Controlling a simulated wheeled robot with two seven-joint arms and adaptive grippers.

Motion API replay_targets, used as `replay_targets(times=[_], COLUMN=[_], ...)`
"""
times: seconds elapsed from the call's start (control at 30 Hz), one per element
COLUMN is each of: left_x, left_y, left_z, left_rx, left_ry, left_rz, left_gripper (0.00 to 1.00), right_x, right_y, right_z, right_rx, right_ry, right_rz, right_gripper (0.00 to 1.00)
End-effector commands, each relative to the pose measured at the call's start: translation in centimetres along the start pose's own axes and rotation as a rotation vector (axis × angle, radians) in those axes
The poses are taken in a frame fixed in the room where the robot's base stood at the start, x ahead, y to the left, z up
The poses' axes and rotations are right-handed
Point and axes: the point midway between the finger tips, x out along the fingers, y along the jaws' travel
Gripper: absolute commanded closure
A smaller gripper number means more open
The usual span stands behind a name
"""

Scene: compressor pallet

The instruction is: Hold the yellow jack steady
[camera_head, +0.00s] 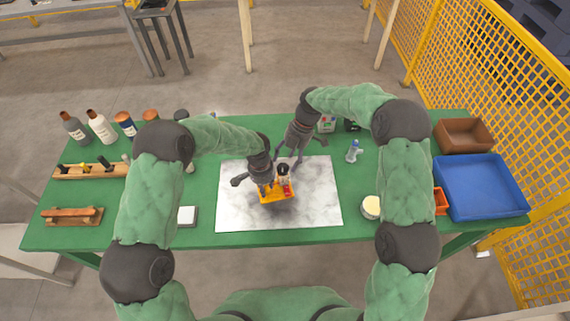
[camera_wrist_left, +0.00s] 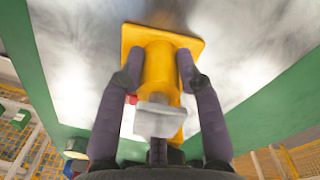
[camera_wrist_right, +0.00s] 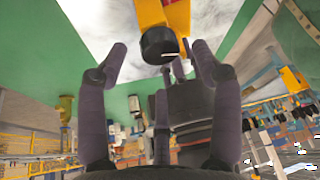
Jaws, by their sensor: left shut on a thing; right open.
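The yellow jack (camera_head: 276,197) stands on a white marbled mat (camera_head: 323,204) at the middle of the green table. Its square yellow base plate and round yellow body (camera_wrist_left: 160,66) show in the left wrist view. My left gripper (camera_head: 263,187) is shut on the body, with one finger on each side. My right gripper (camera_head: 291,160) is open and empty just behind the jack's top. In the right wrist view, the jack's black cap (camera_wrist_right: 159,43) lies between the spread fingers of that gripper, with red and yellow parts beyond. I cannot tell whether the fingers touch the cap.
Several bottles (camera_head: 101,127) and a wooden tool rack (camera_head: 88,171) stand at the left. A blue tray (camera_head: 478,213) and a brown bin (camera_head: 465,136) are at the right. A blue-white bottle (camera_head: 354,151) stands right of the mat. The mat's right part is clear.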

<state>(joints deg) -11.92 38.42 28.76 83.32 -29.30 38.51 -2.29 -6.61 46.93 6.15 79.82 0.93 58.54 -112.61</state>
Motion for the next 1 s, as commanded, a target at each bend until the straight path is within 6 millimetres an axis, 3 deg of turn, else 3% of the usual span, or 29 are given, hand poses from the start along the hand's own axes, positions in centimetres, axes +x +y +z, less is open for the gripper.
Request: replay_targets(times=[0.23, 0.6, 0.67, 0.8, 1.0], left_x=[0.0, 0.0, 0.0, 0.0, 0.0], left_y=[0.0, 0.0, 0.0, 0.0, 0.0], left_z=[0.0, 0.0, 0.0, 0.0, -0.1], left_rx=[0.0, 0.0, 0.0, 0.0, -0.001], left_ry=[0.001, 0.001, 0.001, 0.001, 0.001], left_rz=[0.0, 0.0, 0.0, 0.0, -0.001], left_gripper=[1.0, 1.0, 1.0, 1.0, 1.0], right_x=[2.8, 3.2, 3.2, 3.2, 3.3], right_y=[0.0, 0.0, 0.0, 0.0, -0.1], right_z=[0.0, 0.0, 0.0, 0.0, -0.1], right_rx=[-0.001, -0.001, -0.001, -0.001, 0.002], right_ry=[0.0, 0.0, 0.0, 0.0, 0.001], right_rz=[-0.001, 0.0, 0.0, -0.001, -0.002], right_gripper=[0.34, 0.34, 0.48, 0.88, 0.89])
